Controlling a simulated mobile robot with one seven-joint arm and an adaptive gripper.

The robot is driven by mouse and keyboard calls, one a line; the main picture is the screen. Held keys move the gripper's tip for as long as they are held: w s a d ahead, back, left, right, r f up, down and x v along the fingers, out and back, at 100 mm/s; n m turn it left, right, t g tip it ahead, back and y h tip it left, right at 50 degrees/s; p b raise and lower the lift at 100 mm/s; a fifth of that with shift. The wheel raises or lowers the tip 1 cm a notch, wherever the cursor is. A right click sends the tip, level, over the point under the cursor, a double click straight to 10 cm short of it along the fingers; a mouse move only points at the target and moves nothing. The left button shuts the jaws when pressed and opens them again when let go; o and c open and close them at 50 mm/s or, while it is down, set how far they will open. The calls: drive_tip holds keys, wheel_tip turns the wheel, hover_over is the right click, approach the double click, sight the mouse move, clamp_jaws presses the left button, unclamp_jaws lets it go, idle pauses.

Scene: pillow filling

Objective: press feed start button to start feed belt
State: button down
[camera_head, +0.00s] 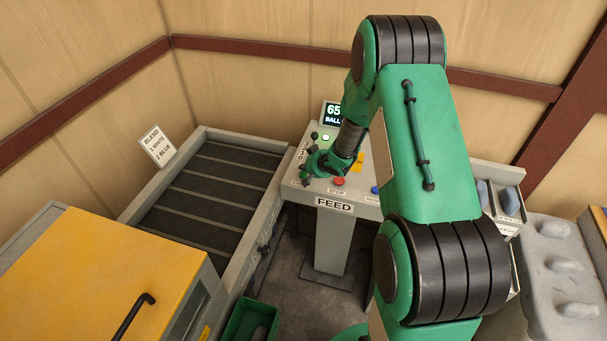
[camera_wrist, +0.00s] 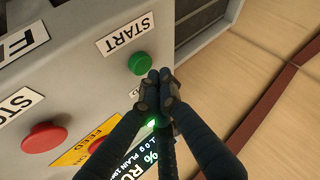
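The green start button (camera_wrist: 141,63) sits on the grey control panel (camera_wrist: 75,75) beside its START label (camera_wrist: 125,34) in the wrist view. In the head view my gripper (camera_head: 306,178) is over the left side of the panel marked FEED (camera_head: 333,205), and the start button is hidden there. The feed belt (camera_head: 213,193) is dark with pale cross slats and shows no load.
A red stop button (camera_wrist: 43,137) and a yellow FEED label (camera_wrist: 90,142) are on the panel. A green lamp (camera_wrist: 153,122) glows between my fingers. A blue button (camera_head: 376,189) is at the panel's right. A yellow-topped cabinet (camera_head: 105,275) stands front left.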

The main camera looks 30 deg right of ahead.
drive_tip(key=shift+r, duration=0.15)
wheel_tip(320, 180, up, 5)
drive_tip(key=p, duration=0.5)
idle(0.8)
wheel_tip(320, 180, up, 12)
drive_tip(key=h+b, duration=0.2)
drive_tip(key=b, duration=0.3)
hover_over(304, 174)
drive_tip(key=s+a, duration=0.2)
drive_tip(key=s, duration=0.1)
drive_tip(key=s+a+r+g+h+b, duration=0.1)
drive_tip(key=s+a+r+b, duration=0.15)
drive_tip(key=s+r, duration=0.2)
drive_tip(key=s+a+r+h+b, duration=0.1)
drive_tip(key=s+a+r+b, duration=0.1)
drive_tip(key=s+r+b, duration=0.3)
drive_tip(key=s+a+n+g+y+b, duration=0.1)
drive_tip(key=s+a, duration=0.4)
drive_tip(key=s, duration=0.5)
drive_tip(key=s+a+f+n+y+b, duration=0.1)
drive_tip(key=s+a+b, duration=0.2)
drive_tip(key=s, duration=0.8)
drive_tip(key=s+a+n+g+y+b, duration=0.1)
drive_tip(key=s+a+b, duration=0.1)
drive_tip(key=s+a, duration=0.5)
drive_tip(key=s, duration=0.3)
drive_tip(key=shift+s+a+f+n+g, duration=0.25)
drive_tip(key=shift+f+n+g, duration=0.05)
drive_tip(key=shift+f, duration=0.1)
